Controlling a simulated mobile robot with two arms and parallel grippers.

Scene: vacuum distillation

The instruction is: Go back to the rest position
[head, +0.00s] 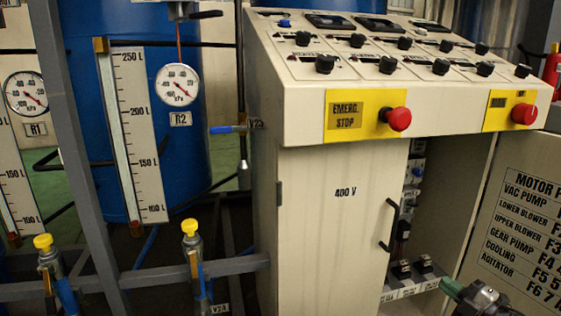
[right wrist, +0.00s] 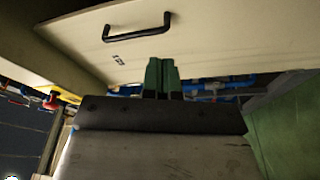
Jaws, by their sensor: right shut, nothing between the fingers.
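My right gripper (head: 452,287) is at the lower right of the head view, in front of the open lower part of the control cabinet (head: 335,210). In the right wrist view its green fingers (right wrist: 162,76) are together, with nothing between them. They point toward a pale panel (right wrist: 200,35) with a black handle (right wrist: 138,27). I cannot tell whether the fingertips touch anything. My left gripper is not in view.
The cabinet's right door (head: 515,230) stands open beside my right gripper. Small switches (head: 412,268) sit inside the opening. Red emergency buttons (head: 398,119) stick out above. Gauges (head: 178,85), yellow-capped valves (head: 190,228) and blue tanks (head: 150,100) stand at the left.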

